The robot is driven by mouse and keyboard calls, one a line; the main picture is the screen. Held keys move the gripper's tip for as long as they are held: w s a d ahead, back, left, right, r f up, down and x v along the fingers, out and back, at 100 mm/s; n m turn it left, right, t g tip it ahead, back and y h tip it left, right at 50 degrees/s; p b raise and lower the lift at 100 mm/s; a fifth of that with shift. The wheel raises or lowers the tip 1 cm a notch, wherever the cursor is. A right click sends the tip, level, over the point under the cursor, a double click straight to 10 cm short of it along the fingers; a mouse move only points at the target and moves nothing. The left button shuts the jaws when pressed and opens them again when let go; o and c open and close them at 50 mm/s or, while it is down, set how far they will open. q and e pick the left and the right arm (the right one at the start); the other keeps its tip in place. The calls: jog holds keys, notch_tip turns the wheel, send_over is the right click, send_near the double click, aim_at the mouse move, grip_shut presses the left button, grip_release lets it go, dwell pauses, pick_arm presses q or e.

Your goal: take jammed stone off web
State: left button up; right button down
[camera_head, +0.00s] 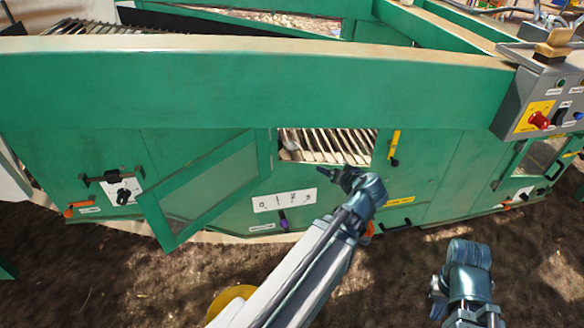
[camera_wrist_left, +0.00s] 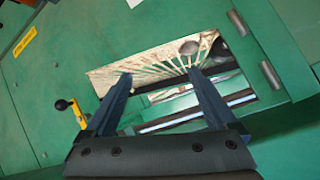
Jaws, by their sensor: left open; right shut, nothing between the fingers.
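The web (camera_head: 335,143) is a row of pale slats seen through an open hatch in the green machine side. It also shows in the left wrist view (camera_wrist_left: 145,72). A rounded grey-brown stone (camera_wrist_left: 188,47) sits among the slats near the hinge side of the opening. My left gripper (camera_head: 334,176) is at the hatch's lower edge. Its fingers (camera_wrist_left: 158,76) are open with nothing between them, and the stone is beyond the fingertip nearer the hinges. My right gripper (camera_head: 438,297) is shut and empty, low at the right, away from the machine.
The hatch door (camera_head: 208,185) hangs open to the left of the opening. A yellow latch (camera_head: 395,146) is on its right. A control box (camera_head: 540,100) with a red knob projects at the right. Bare soil (camera_head: 410,270) lies in front.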

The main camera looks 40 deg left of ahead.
aim_at(294, 149)
pick_arm(q)
jog(key=a+f+t+y+b, duration=0.1)
jog(key=a+f+b, duration=0.1)
jog(key=a+b, duration=0.3)
jog(key=w+a+f+n+t+y+b, duration=0.1)
jog(key=a+f+t+y+b, duration=0.1)
jog(key=a+b, duration=0.3)
jog(key=shift+w+a+f+n+y, duration=0.25)
jog(key=shift+a+n+y, duration=0.05)
jog(key=shift+a, duration=0.5)
pick_arm(e)
notch_tip(294, 149, down, 13)
pick_arm(q)
jog(key=b+x, duration=0.1)
jog(key=x, duration=0.7)
jog(key=shift+a+b, duration=0.25)
jog(key=shift+b, duration=0.1)
pick_arm(e)
jog(key=shift+f, duration=0.7)
pick_arm(q)
jog(key=shift+w+f, duration=0.1)
jog(key=x, duration=0.1)
jog(key=b+x, duration=0.1)
jog(key=x, duration=0.3)
jog(key=shift+a+f, duration=0.15)
jog(key=shift+f, duration=0.2)
grip_shut()
pick_arm(e)
jog(key=shift+f, duration=0.7)
